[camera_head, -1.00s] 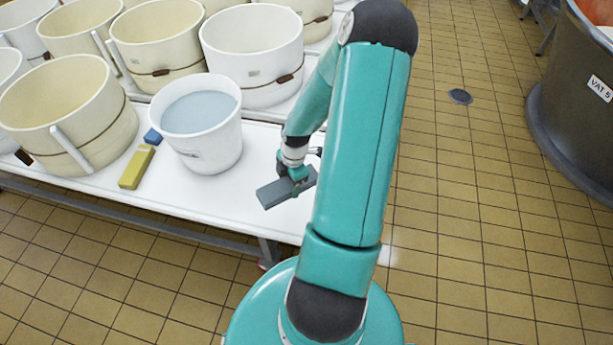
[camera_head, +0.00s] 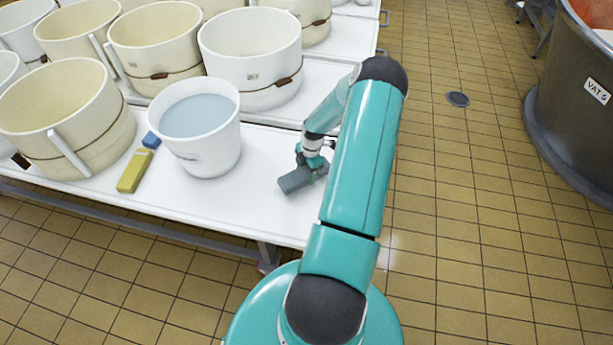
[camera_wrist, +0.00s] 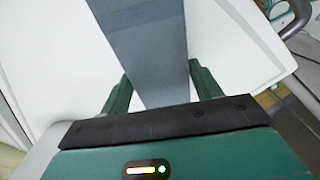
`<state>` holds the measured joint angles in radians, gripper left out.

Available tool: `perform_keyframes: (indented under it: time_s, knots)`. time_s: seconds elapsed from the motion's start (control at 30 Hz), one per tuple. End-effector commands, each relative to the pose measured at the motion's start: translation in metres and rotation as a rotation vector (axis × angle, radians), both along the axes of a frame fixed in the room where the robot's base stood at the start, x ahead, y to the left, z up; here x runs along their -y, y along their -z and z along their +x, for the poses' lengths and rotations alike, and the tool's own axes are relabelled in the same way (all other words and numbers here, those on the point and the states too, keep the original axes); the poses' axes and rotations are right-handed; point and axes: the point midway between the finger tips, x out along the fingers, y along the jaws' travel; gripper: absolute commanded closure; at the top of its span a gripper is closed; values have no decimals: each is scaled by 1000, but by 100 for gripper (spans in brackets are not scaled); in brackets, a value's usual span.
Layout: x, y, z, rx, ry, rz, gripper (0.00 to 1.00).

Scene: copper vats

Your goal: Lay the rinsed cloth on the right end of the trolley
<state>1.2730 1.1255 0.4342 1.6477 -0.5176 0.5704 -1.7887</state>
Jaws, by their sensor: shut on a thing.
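The rinsed cloth is a folded grey-blue strip (camera_head: 293,181) at the right end of the white trolley (camera_head: 240,215). In the wrist view the cloth (camera_wrist: 150,50) runs away from between my two green fingers. My gripper (camera_head: 312,168) is shut on the cloth, low over the white trolley top. The wrist view also shows my gripper (camera_wrist: 162,85) from behind. I cannot tell whether the cloth's underside touches the top. The trolley's far right corner is partly hidden behind my arm.
A white bucket of bluish water (camera_head: 205,130) stands left of my gripper. Several cream moulds, one nearby (camera_head: 70,115), fill the trolley's left and back. A dark vat (camera_head: 570,120) stands at the right.

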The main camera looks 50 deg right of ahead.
Motion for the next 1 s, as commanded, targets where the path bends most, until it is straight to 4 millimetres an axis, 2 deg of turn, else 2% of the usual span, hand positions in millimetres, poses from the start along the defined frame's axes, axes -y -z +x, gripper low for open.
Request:
perform_keyframes:
  time_s: [0.2,0.57,0.6,0.7,1.0]
  knots:
    - [2,30,0,-1,1,0,65]
    - [2,34,0,-1,1,-1,65]
    - [2,35,0,-1,1,-1,33]
    - [2,35,0,-1,1,-1,15]
    - [2,33,0,-1,1,-1,15]
